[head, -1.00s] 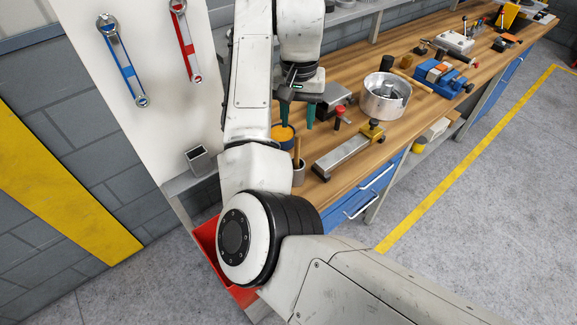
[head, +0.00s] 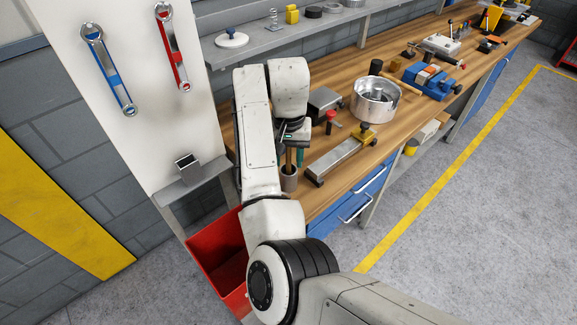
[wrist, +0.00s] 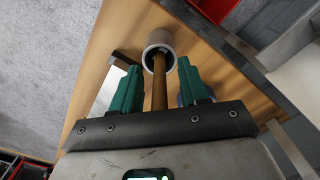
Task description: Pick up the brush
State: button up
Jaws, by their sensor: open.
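The brush shows as a brown wooden handle (wrist: 159,82) standing in a grey cup (wrist: 159,42) in the wrist view. In the head view the cup (head: 289,183) stands near the bench's front left part. The brush's lower end is hidden inside the cup. My gripper (wrist: 159,68) is open, with one green finger on each side of the handle. I cannot tell whether either finger touches it. In the head view my gripper (head: 294,156) is over the cup, partly hidden by my arm.
A metal bar with a brass-coloured block (head: 338,155), a red-topped part (head: 330,117) and a round metal housing (head: 375,98) lie to the right on the wooden bench. A red bin (head: 215,252) is below at left. A shelf (head: 285,38) runs behind.

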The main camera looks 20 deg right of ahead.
grip_shut()
dwell(0.4)
notch_tip(320, 180, up, 10)
jog(key=shift+p, duration=0.5)
jog(key=c, duration=0.6)
grip_release()
grip_shut()
